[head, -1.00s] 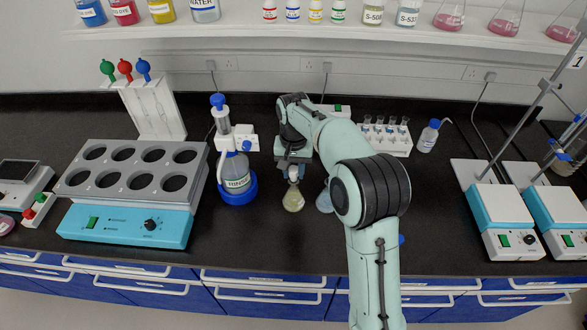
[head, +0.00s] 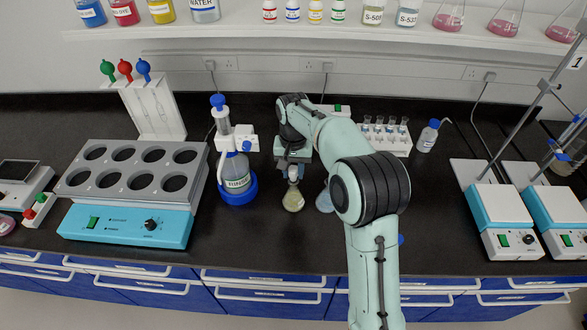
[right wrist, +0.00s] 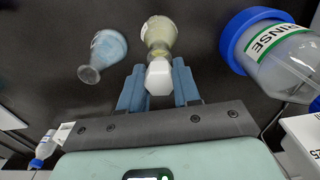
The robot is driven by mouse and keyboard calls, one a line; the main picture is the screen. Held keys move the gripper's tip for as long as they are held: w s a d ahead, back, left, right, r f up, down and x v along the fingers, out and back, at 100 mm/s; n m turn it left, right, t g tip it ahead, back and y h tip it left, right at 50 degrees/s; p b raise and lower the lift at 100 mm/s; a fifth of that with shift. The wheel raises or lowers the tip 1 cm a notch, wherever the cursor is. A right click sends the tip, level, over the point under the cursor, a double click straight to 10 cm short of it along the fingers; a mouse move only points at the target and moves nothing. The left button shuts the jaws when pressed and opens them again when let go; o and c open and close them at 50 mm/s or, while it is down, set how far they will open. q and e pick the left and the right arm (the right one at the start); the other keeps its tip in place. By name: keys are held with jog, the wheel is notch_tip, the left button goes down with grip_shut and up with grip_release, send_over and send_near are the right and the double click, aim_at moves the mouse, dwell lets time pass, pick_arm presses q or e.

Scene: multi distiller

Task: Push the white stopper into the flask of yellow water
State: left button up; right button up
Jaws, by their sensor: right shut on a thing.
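The flask of yellow water (head: 293,200) stands upright on the black bench, left of my right arm; it also shows in the right wrist view (right wrist: 159,34). The white stopper (right wrist: 158,78) is between the fingers of my right gripper (right wrist: 158,88), at the mouth of the flask. In the head view the right gripper (head: 293,172) is right above the flask and shut on the stopper. How deep the stopper sits in the neck cannot be told. My left gripper does not show.
A flask of blue liquid (right wrist: 105,50) stands beside the yellow one, partly behind my arm in the head view. The rinse bottle (head: 237,172) in its blue holder stands close on the left. A rack of tubes (head: 385,135) is behind right. The bench front is clear.

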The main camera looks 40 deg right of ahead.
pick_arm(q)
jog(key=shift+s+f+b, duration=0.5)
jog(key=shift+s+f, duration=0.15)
pick_arm(e)
jog(key=shift+f, duration=1.45)
jog(key=o, duration=1.1)
jog(key=shift+c, duration=0.2)
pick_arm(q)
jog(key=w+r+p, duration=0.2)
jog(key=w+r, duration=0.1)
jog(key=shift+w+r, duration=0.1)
pick_arm(e)
notch_tip(320, 180, up, 13)
jog(key=shift+r, duration=0.2)
